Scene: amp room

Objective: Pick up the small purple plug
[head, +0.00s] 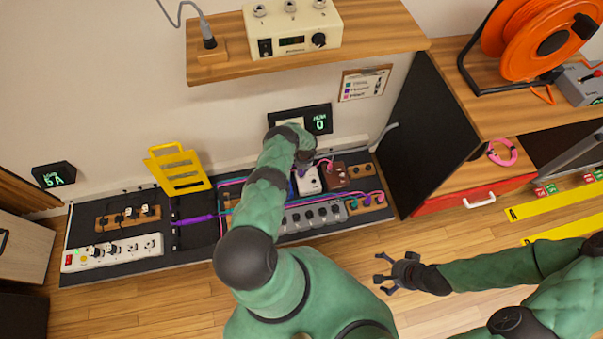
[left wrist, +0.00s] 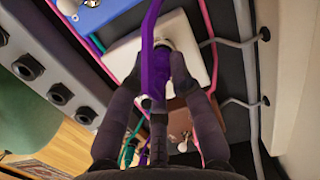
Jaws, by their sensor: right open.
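A bit of purple also shows by the white pedal in the head view. My left gripper (left wrist: 160,68) has its fingers on either side of the plug. Whether they touch or grip it cannot be told. In the head view my left gripper (head: 302,158) reaches down over the pedalboard, partly hidden by my arm. My right gripper (head: 384,278) is open and empty above the wooden floor.
The pedalboard (head: 110,263) carries a white power strip (head: 112,252), a yellow stand (head: 178,168), a brown pedal (head: 334,177) and a grey pedal row (head: 315,213). Pink and teal cables run close by. A wooden shelf (head: 370,35) overhangs behind; a black cabinet side (head: 408,130) stands right.

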